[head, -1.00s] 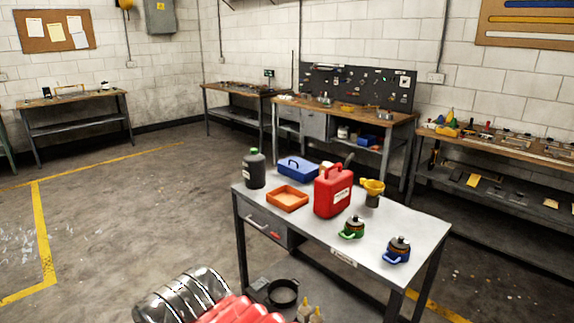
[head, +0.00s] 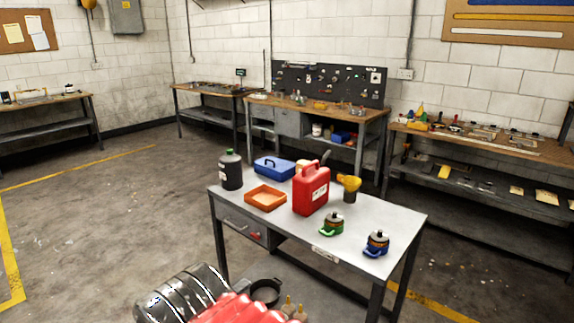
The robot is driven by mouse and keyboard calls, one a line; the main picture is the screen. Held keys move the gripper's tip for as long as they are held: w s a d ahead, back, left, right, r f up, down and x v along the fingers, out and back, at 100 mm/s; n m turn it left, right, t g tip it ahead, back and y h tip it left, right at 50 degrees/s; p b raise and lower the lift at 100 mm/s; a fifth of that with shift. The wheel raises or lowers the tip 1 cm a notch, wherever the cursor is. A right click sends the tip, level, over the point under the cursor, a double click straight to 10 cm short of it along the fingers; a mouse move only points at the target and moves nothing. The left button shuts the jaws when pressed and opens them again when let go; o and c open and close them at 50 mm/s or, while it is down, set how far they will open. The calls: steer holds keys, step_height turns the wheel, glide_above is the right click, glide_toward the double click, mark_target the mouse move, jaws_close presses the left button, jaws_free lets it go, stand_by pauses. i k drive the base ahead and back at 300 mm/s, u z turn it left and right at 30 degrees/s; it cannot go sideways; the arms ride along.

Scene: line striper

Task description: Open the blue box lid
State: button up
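The blue box (head: 274,168) sits at the back left of the grey table (head: 385,215) in the head view. Its lid looks closed, with a dark handle on top. The black bottle stands to its left, and the red jerrycan partly stands in front of its right side. My gripper is not in view.
On the table are a black bottle (head: 231,170), an orange tray (head: 265,197), a red jerrycan (head: 311,190), a yellow funnel (head: 349,186), and green-handled (head: 332,225) and blue-handled (head: 376,244) items. Workbenches (head: 318,108) line the walls. Open floor (head: 120,215) lies left of the table.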

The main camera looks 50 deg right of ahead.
mark_target(278, 165)
steer(key=u, duration=0.15)
steer(key=i, duration=0.9)
